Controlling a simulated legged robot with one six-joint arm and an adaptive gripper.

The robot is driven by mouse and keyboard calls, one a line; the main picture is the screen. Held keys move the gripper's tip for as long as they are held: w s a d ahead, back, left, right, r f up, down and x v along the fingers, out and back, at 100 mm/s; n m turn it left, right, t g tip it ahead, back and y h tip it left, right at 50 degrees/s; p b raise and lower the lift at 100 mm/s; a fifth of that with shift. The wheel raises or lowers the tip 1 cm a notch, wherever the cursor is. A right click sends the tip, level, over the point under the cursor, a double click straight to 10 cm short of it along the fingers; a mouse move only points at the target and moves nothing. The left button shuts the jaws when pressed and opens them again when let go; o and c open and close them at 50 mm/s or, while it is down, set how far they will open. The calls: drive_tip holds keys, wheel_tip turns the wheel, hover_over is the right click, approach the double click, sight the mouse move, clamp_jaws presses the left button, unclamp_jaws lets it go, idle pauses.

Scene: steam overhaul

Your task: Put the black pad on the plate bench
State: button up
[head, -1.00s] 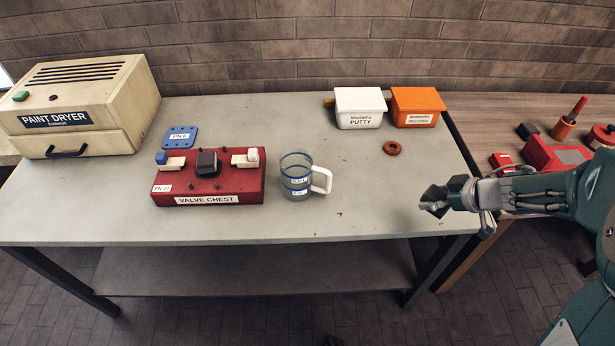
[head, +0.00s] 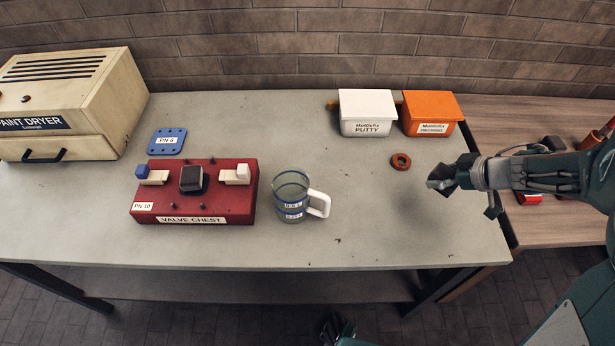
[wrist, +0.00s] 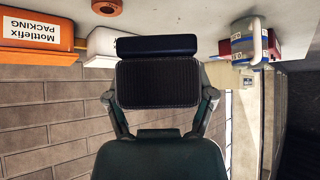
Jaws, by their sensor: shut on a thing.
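My gripper (head: 442,183) is in the head view at the right, above the right end of the grey-topped bench (head: 350,240). In the wrist view its two fingers are shut on the sides of a dark ribbed block, which I take to be the black pad (wrist: 157,84). A smooth dark bar shows along the far edge of the pad. The pad is held clear of the bench top. A blue plate (head: 167,141) marked PN 6 lies on this bench at the left, behind the red valve chest (head: 190,205).
A glass mug (head: 291,197) stands right of the valve chest. A white putty box (head: 367,113), an orange packing box (head: 430,113) and a brown ring (head: 401,161) are at the back right. The paint dryer (head: 65,100) fills the left. Bench top is clear between mug and gripper.

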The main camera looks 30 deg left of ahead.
sight(361, 191)
drive_tip(key=shift+w+a, duration=0.2)
drive_tip(key=shift+w, duration=0.2)
drive_tip(key=s+a+f, duration=0.1)
drive_tip(key=a+f, duration=0.2)
drive_tip(key=a, duration=0.1)
drive_tip(key=s+a+f, duration=0.1)
drive_tip(key=a+f, duration=0.1)
drive_tip(key=a, duration=0.2)
drive_tip(key=s+a+f, duration=0.1)
drive_tip(key=a+f, duration=0.2)
drive_tip(key=a, duration=0.1)
drive_tip(key=shift+s+a+f, duration=0.1)
drive_tip(key=shift+s+f, duration=0.05)
drive_tip(key=shift+f, duration=0.15)
drive_tip(key=shift+s+a+f, duration=0.1)
drive_tip(key=shift+a+f, duration=0.1)
drive_tip(key=shift+f, duration=0.3)
drive_tip(key=f, duration=0.3)
drive_tip(key=shift+a+f, duration=0.2)
drive_tip(key=shift+a, duration=0.15)
drive_tip(key=o, duration=1.2)
drive_tip(key=shift+d, duration=0.1)
drive_tip(key=shift+c, duration=0.2)
